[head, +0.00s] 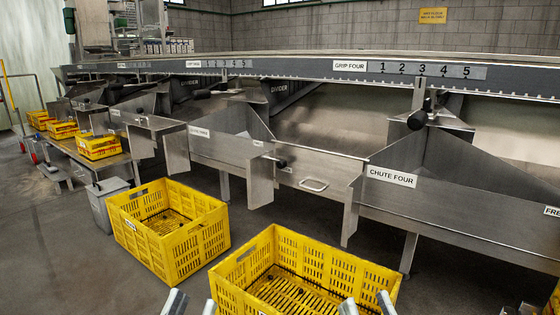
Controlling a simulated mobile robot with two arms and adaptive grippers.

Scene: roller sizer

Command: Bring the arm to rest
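The fingertips of my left gripper (191,304) show at the bottom edge, in front of the nearer yellow crates. They stand apart with nothing between them. The fingertips of my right gripper (367,304) show at the bottom edge, just in front of the near yellow crate (232,297). They are also apart, with nothing seen between them. The rest of both grippers and both arms is below the picture.
A second yellow crate (198,255) stands on the floor beside a grey bin (104,208). The steel sizer with CHUTE FOUR (450,205) runs across behind. Smaller yellow crates (98,153) sit on a low bench at left. Floor (60,255) is clear at front left.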

